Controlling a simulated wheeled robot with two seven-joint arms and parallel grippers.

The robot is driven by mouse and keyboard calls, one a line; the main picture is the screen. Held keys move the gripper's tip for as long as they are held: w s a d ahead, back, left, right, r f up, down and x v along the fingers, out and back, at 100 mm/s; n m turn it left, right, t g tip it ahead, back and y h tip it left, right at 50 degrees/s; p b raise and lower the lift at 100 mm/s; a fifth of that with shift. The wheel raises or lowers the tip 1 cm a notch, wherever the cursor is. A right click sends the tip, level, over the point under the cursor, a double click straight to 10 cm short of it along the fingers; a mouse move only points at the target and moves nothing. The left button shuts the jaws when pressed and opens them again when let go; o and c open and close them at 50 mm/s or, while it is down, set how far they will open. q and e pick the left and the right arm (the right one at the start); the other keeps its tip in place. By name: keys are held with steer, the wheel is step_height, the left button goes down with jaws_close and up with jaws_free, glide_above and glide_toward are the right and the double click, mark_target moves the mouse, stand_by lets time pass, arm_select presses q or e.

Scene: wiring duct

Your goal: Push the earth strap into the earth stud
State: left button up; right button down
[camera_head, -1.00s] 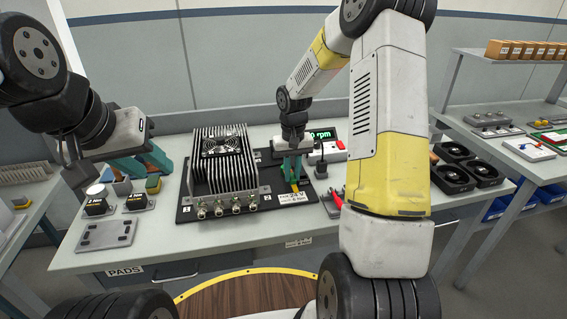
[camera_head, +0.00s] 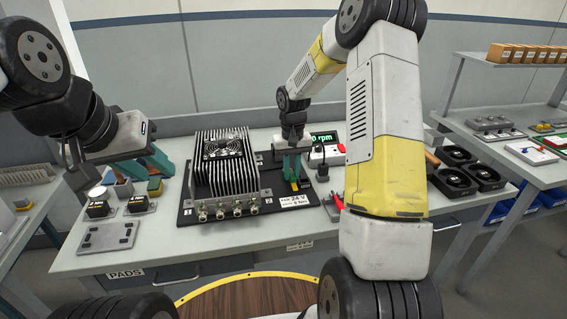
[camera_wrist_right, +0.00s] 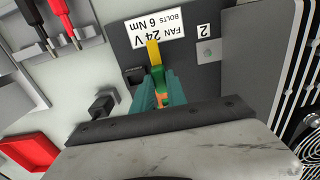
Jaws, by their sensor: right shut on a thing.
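The earth strap (camera_wrist_right: 153,52) is a short yellow and green piece. My right gripper (camera_wrist_right: 161,96) is shut on its green part, and the yellow end sticks out past the teal fingertips, towards the fan label. In the head view my right gripper (camera_head: 292,168) is low over the black plate, right of the finned unit. I cannot clearly make out the earth stud; the fingers and strap may cover it. Whether the strap touches it cannot be told. My left gripper (camera_head: 141,167) is open and empty, above the pads at the left of the bench.
The finned heat-sink unit (camera_head: 224,165) stands close left of my right gripper. A small black socket (camera_wrist_right: 134,75) is beside the strap. Red and black leads (camera_wrist_right: 62,18) and a dark plug (camera_wrist_right: 103,104) are nearby. Black fans (camera_head: 455,178) sit further right.

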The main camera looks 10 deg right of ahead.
mark_target(291, 172)
steer(key=shift+w, duration=0.55)
steer(key=c, duration=1.3)
jaws_free()
steer(key=shift+o, duration=0.2)
steer(key=shift+r, duration=0.1)
step_height(291, 172, up, 7)
steer(key=shift+f, duration=0.1)
steer(key=shift+r, duration=0.45)
